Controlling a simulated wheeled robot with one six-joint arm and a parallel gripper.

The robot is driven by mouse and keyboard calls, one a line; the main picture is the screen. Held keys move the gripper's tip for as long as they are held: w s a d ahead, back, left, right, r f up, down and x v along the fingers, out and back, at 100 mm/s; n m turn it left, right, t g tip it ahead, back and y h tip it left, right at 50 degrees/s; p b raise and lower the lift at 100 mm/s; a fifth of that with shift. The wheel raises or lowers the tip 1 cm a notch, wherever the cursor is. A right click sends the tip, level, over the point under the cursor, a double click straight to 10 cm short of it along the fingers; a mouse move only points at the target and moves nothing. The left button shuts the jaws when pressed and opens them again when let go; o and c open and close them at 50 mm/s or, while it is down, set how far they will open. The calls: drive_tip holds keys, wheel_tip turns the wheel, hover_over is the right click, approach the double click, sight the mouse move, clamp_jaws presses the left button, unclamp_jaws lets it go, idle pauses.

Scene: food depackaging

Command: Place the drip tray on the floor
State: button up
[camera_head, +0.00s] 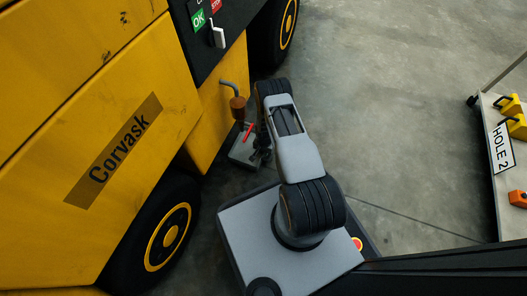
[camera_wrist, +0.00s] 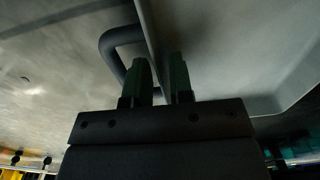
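The drip tray appears as a small grey box-like thing (camera_head: 241,153) low beside the yellow machine, below the spout, partly hidden by my arm. Whether it touches the floor is unclear. My gripper is at the tray, mostly hidden behind my wrist in the head view. In the wrist view, the two dark green fingers of my gripper (camera_wrist: 160,78) stand a little apart. A pale grey surface with a wall edge (camera_wrist: 147,30) fills the view, and the edge runs down between the fingers. A black bent handle (camera_wrist: 112,42) is just left of them. A firm grip cannot be made out.
The yellow machine (camera_head: 60,90) with wheels fills the left. A copper-coloured spout fitting (camera_head: 238,108) and a red part (camera_head: 248,132) are close to my wrist. Open concrete floor (camera_head: 390,100) lies to the right.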

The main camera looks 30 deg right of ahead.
drive_tip(key=shift+o, duration=0.5)
drive_tip(key=shift+r, duration=0.15)
wheel_tip(320, 180, up, 12)
drive_tip(key=p, duration=0.5)
drive_tip(key=shift+p, duration=0.3)
